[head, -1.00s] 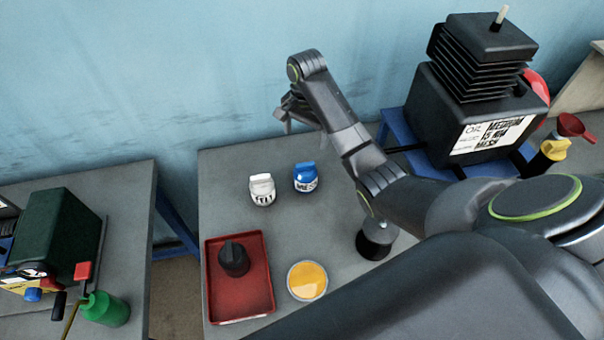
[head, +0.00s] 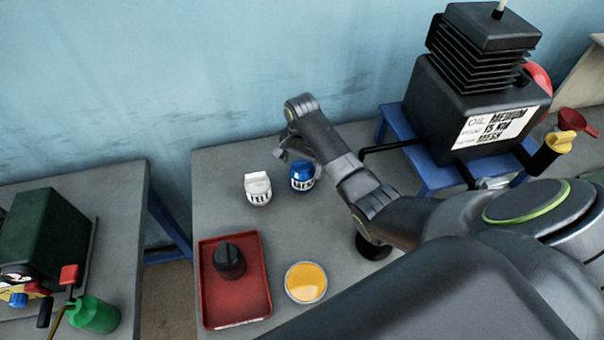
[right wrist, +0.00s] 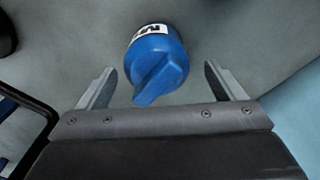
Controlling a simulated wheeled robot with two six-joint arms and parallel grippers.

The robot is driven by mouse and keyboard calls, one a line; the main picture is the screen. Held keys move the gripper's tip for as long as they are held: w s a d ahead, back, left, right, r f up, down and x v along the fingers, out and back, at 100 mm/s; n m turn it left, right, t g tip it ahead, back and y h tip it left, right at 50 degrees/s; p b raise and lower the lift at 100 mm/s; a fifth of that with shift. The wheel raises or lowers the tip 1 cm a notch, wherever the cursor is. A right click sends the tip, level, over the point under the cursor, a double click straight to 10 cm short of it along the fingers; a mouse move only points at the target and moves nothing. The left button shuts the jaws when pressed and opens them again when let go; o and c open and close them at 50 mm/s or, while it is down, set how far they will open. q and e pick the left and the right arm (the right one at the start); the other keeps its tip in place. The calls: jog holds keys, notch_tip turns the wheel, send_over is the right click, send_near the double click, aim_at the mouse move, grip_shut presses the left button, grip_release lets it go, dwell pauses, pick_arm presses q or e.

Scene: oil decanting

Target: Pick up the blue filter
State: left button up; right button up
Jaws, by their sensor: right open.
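The blue filter (head: 302,176) stands upright on the grey table, just right of a white filter (head: 258,188). It has a white label band around it. My right gripper (head: 285,156) is open and empty, above and behind the blue filter in the head view. In the right wrist view, the blue filter (right wrist: 156,64) shows from above, between and a little beyond the two open fingertips (right wrist: 158,78). No finger appears to touch it. My left gripper is not in view.
A red tray (head: 262,290) holding a black filter (head: 229,260) lies at the front left of the table. A dish of yellow liquid (head: 306,282) is beside it. A black oil machine (head: 478,105) stands on a blue frame (head: 392,117) at right.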

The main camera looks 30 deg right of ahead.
jog(key=shift+s+f, duration=0.15)
jog(key=shift+f, duration=0.7)
jog(key=shift+s+f, duration=0.1)
jog(key=shift+f, duration=0.75)
jog(key=shift+r, duration=0.1)
jog(key=c, duration=1.2)
notch_tip(320, 180, up, 10)
jog(key=shift+b, duration=0.5)
jog(key=o, duration=0.5)
jog(key=shift+c, duration=1.2)
